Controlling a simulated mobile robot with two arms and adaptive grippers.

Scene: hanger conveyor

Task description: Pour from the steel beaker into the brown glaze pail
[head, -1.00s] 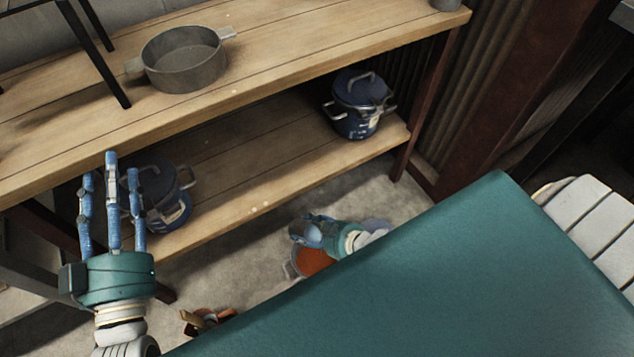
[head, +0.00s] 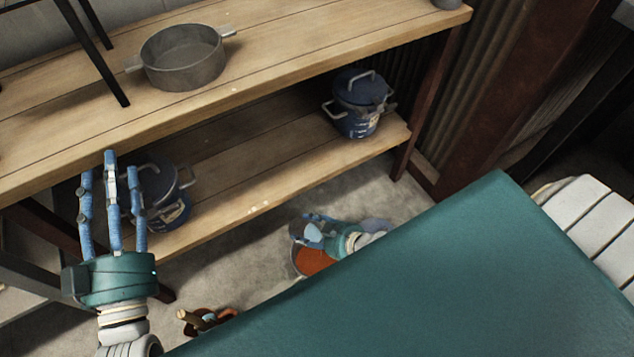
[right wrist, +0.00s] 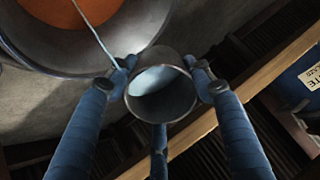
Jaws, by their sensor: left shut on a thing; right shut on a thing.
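The steel beaker (right wrist: 163,95) is held between the three fingers of my right gripper (right wrist: 163,88), its round mouth facing the wrist camera and a pale, shiny surface inside. In the head view my right gripper (head: 322,228) is low, over the brown glaze pail (head: 296,262). The pail has orange-brown contents and also shows at the top left of the right wrist view (right wrist: 150,22). A thin pale line crosses its rim there; I cannot tell what it is. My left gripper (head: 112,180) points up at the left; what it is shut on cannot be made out.
A wooden bench (head: 270,58) holds a grey two-handled pan (head: 183,62). Blue lidded pots (head: 357,105) (head: 168,195) stand on its lower shelf. A small container with tools (head: 207,320) is on the floor. My teal body part covers the lower right.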

